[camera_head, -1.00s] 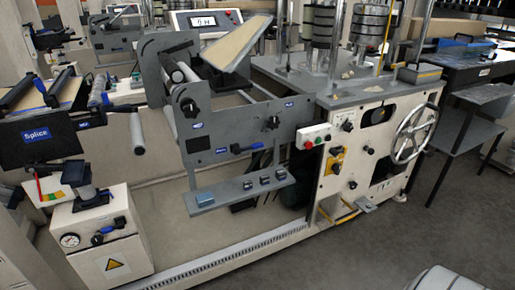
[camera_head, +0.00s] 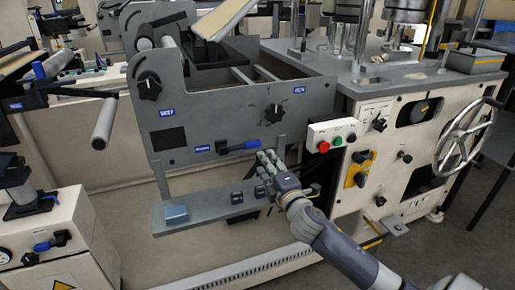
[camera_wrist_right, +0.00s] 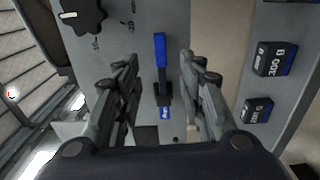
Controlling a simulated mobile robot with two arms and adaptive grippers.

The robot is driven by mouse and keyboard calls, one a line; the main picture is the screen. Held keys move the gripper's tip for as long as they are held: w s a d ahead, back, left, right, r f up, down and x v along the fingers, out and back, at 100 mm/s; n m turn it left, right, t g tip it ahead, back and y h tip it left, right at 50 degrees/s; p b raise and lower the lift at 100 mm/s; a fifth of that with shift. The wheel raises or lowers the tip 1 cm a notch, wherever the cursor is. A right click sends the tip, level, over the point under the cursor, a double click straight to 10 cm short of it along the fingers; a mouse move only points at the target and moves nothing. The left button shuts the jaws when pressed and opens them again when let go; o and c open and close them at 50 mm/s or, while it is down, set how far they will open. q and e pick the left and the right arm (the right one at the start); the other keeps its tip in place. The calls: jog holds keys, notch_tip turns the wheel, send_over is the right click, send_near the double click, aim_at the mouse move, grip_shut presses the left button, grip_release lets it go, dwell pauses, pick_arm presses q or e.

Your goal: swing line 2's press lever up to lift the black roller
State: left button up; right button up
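The press lever (camera_head: 243,146), a black pivot with a blue handle, sits low on the grey side panel (camera_head: 205,115). Its handle points right, roughly level, in the head view. In the right wrist view the blue lever (camera_wrist_right: 160,62) stands between the finger pads, with no visible contact. My right gripper (camera_head: 267,159) is open and empty, just below and right of the handle; its spread fingers (camera_wrist_right: 158,75) also show in the right wrist view. I cannot clearly make out the black roller behind the panel. My left gripper is not in view.
A grey shelf (camera_head: 210,204) with small boxes juts out below the lever. A red and green button box (camera_head: 331,134) is right of my gripper. Black knobs (camera_head: 274,112) sit above the lever. A handwheel (camera_head: 466,137) is at the right.

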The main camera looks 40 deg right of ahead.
aim_at(254, 146)
jog(key=b+x, duration=0.1)
jog(key=x, duration=0.7)
jog(key=shift+w, duration=0.4)
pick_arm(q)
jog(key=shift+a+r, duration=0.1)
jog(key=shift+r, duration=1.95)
pick_arm(e)
jog(key=shift+x, duration=0.8)
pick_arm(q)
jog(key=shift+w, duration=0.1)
pick_arm(e)
grip_shut()
